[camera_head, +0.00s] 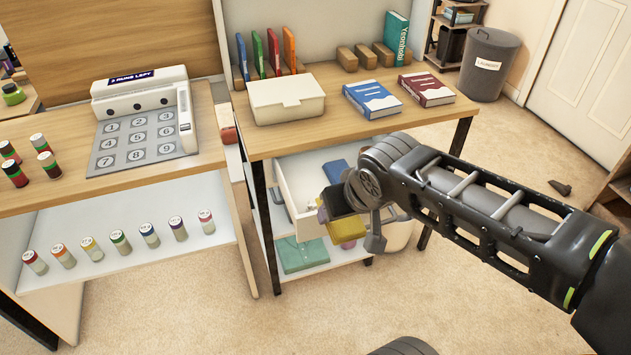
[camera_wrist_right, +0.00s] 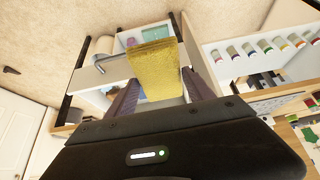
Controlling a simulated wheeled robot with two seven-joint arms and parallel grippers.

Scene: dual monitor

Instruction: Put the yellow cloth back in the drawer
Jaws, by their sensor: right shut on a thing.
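The yellow cloth (camera_wrist_right: 155,68) is a thick folded piece gripped between the two fingers of my right gripper (camera_wrist_right: 160,80) in the right wrist view. In the head view the cloth (camera_head: 347,230) shows below my right gripper (camera_head: 350,212), partly hidden by it. The white drawer (camera_head: 305,180) under the right desk is pulled open, and the cloth overlaps it in the picture. I cannot tell whether the cloth is over or in front of the drawer. A blue item (camera_head: 335,170) shows in the drawer; the arm hides part of the inside. My left gripper is not in view.
A teal box (camera_head: 303,256) lies on the low shelf below the drawer. The right desk (camera_head: 330,118) carries a cream box (camera_head: 286,98), a blue book (camera_head: 371,99) and a red book (camera_head: 426,89). Several bottles stand on the white shelf (camera_head: 130,262) at left. The carpet in front is free.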

